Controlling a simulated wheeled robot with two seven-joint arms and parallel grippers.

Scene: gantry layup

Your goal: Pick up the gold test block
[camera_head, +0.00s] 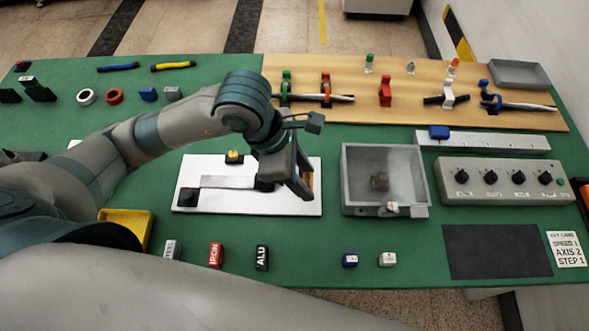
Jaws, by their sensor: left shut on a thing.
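My left gripper (304,190) points down over the right end of the white plate (240,207). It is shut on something. A gold-brown sliver shows between its fingers, which I take to be the gold test block (309,181). The fingers hide most of it. I cannot tell whether it touches the plate or is held above it. My right gripper is not in view.
A grey clear-lidded box (348,208) stands close on the right. Labelled blocks, including IRON (216,256) and ALU (262,258), stand in front.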

